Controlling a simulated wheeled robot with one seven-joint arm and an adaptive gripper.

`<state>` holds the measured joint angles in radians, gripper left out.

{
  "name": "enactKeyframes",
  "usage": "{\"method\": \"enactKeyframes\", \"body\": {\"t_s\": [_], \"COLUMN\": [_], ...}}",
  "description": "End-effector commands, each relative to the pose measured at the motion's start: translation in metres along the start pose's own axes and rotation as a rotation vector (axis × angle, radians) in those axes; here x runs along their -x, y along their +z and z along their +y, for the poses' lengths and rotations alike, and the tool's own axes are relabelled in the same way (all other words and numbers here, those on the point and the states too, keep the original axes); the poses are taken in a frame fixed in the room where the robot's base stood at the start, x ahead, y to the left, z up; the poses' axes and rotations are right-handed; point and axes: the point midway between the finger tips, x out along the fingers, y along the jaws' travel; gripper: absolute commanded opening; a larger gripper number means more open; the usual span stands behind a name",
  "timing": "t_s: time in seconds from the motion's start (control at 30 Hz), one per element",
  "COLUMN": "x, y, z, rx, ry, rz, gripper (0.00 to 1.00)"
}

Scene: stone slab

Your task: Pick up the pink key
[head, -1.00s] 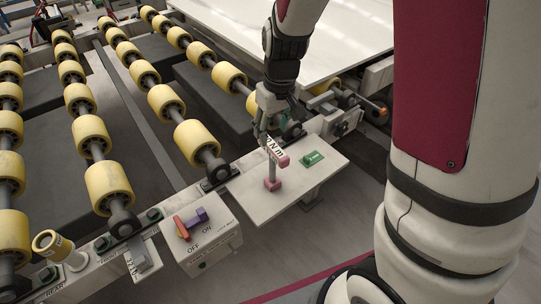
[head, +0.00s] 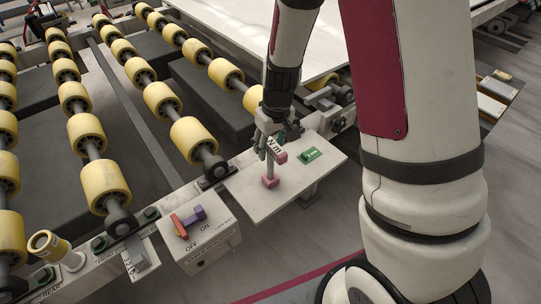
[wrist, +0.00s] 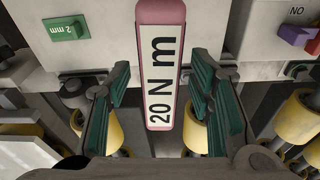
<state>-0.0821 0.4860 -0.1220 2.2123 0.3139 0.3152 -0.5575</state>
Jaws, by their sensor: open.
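The pink key (head: 281,157) stands on the white shelf plate (head: 252,204) in the head view. Its label-bearing handle sits on top of a thin stem with a pink foot. In the wrist view the handle (wrist: 161,20), pink with a white "20 N m" label, reaches down from the top edge into the space between the fingers. My gripper (head: 268,138) is open at the handle, and in the wrist view its green-padded fingers (wrist: 163,85) stand on both sides with gaps. The stem and foot are hidden in the wrist view.
A green "2 mm" block (head: 310,155) lies on the plate right of the key. An ON/OFF box with a red and purple switch (head: 188,220) stands at the plate's left. Yellow rollers (head: 194,138) fill the left. The plate's front part is clear.

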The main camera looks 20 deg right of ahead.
Motion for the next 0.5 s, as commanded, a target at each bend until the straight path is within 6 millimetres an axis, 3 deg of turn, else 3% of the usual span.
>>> {"method": "enactKeyframes", "body": {"t_s": [0.5], "x": [-0.0043], "y": [0.0006], "z": [-0.0001], "rx": [0.000], "ry": [0.000], "rz": [0.000], "gripper": [0.48]}}
